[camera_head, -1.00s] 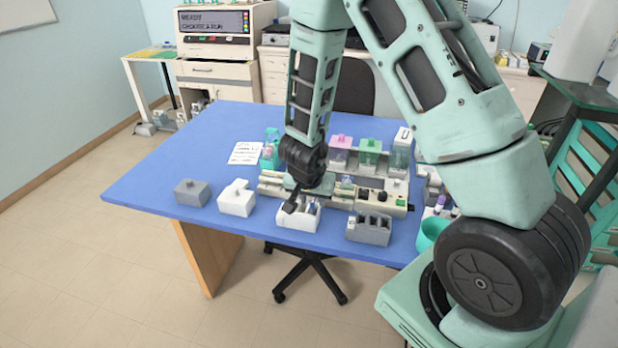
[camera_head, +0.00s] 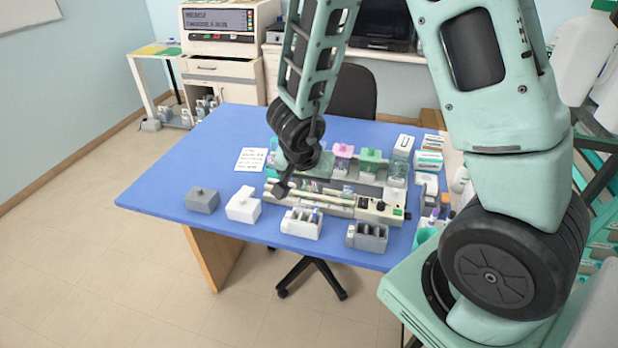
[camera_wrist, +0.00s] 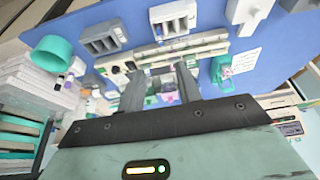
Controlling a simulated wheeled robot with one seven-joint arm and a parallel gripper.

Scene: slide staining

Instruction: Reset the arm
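My arm reaches over the blue table (camera_head: 165,180) from the right in the head view. My gripper (camera_wrist: 159,74) shows in the wrist view with its two dark fingers apart and nothing between them. In the head view the gripper hangs above the left part of the long staining station (camera_head: 340,205), and its fingers are hard to make out. The white slotted rack (camera_head: 301,224) stands in front of the station, clear of my gripper. It also shows at the top of the wrist view (camera_wrist: 173,18).
A grey block (camera_head: 201,201), a white block (camera_head: 243,206) and a grey slotted rack (camera_head: 367,237) line the table's front edge. Pink (camera_head: 342,155) and green (camera_head: 370,158) jars stand behind the station. A teal cup (camera_wrist: 53,50) is near the right edge. The table's left is clear.

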